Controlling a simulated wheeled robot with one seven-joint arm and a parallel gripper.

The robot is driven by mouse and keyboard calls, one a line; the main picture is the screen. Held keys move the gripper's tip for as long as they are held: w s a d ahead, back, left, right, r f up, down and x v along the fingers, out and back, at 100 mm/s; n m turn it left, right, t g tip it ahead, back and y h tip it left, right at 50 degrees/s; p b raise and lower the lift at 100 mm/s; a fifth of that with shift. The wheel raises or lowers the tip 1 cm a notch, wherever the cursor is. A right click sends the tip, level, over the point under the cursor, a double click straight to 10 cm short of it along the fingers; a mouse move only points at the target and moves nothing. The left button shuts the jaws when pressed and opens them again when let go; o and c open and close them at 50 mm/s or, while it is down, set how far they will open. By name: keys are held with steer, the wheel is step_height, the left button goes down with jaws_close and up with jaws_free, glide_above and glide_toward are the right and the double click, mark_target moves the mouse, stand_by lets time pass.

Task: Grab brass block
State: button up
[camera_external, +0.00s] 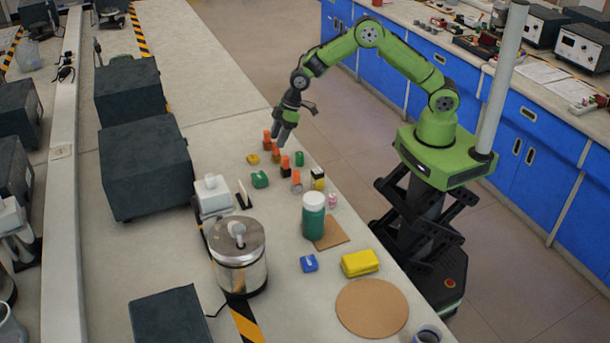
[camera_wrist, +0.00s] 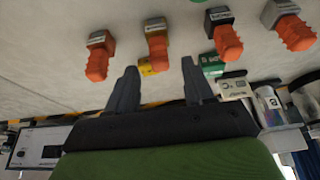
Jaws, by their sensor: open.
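The brass block (camera_wrist: 157,24) is a small gold-toned block with an orange grip, second from the left in a row of similar blocks in the wrist view. In the external view the block second from the far end of the row (camera_external: 276,155) appears to be it, its base small and partly hidden. My gripper (camera_external: 284,137) hangs above the table near the far end of this row, fingers pointing down. In the wrist view its two dark fingers (camera_wrist: 160,85) are apart with nothing held between them. The brass block lies beyond the fingertips, roughly in line with the gap.
Similar orange-gripped blocks flank it: a brownish one (camera_wrist: 99,46), a black one (camera_wrist: 221,24) and a grey one (camera_wrist: 283,18). Yellow (camera_external: 253,159) and green (camera_external: 260,179) pieces lie close by.

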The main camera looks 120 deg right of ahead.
mark_target(275, 143)
steer(key=x, duration=0.3)
steer(key=shift+w+f, duration=0.15)
steer(key=shift+f, duration=0.1)
steer(key=shift+r, duration=0.1)
jaws_close()
